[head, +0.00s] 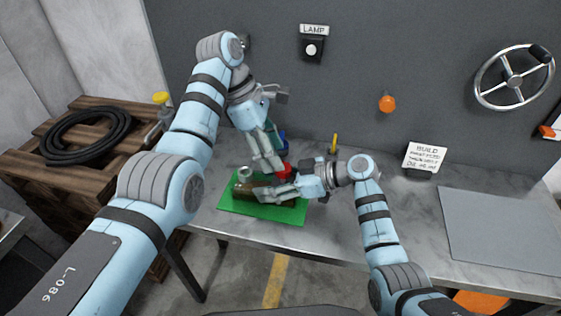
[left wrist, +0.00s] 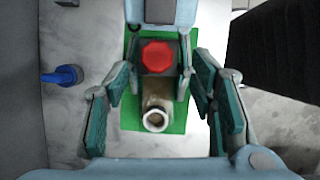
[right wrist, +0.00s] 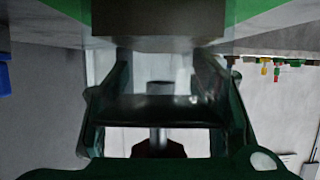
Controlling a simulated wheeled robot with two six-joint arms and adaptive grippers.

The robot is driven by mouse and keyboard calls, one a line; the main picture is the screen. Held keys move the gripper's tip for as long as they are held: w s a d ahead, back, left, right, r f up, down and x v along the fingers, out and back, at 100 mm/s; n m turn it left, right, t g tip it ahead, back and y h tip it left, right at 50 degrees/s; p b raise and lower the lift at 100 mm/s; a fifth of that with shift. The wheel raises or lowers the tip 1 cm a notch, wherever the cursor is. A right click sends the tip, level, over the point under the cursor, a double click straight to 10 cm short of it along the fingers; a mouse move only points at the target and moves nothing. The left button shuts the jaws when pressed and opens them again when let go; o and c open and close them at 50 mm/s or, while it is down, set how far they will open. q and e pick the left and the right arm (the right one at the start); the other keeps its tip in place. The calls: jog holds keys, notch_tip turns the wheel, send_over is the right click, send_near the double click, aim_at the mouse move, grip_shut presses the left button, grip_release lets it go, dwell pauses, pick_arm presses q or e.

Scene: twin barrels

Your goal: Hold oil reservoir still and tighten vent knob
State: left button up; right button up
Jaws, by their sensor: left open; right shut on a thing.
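The oil reservoir (head: 243,190) is a brownish body on a green mat (head: 236,207), with a pale round neck (head: 245,172) at one end. The red vent knob (head: 285,169) sits on its top; in the left wrist view the knob (left wrist: 158,57) shows clearly, with the neck (left wrist: 155,121) below it. My left gripper (head: 272,162) is open above the knob, its fingers apart on either side. My right gripper (head: 278,193) is low and shut on the reservoir from the right. In the right wrist view the reservoir (right wrist: 158,18) is a dark block; its grasped part is partly hidden.
A blue fitting (left wrist: 62,75) stands beside the mat, near the wall. A yellow upright piece (head: 334,142) and a sign (head: 425,157) stand along the back. A grey pad (head: 505,230) lies bare at right. A pallet with coiled hose (head: 88,135) is at left.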

aim_at(283, 174)
pick_arm(q)
jog(key=x, duration=0.4)
jog(key=shift+c, duration=0.5)
jog(key=shift+f, duration=0.1)
jog(key=c, duration=1.1)
jog(key=shift+m+g, duration=0.3)
jog(key=shift+m, duration=0.3)
jog(key=o, duration=1.2)
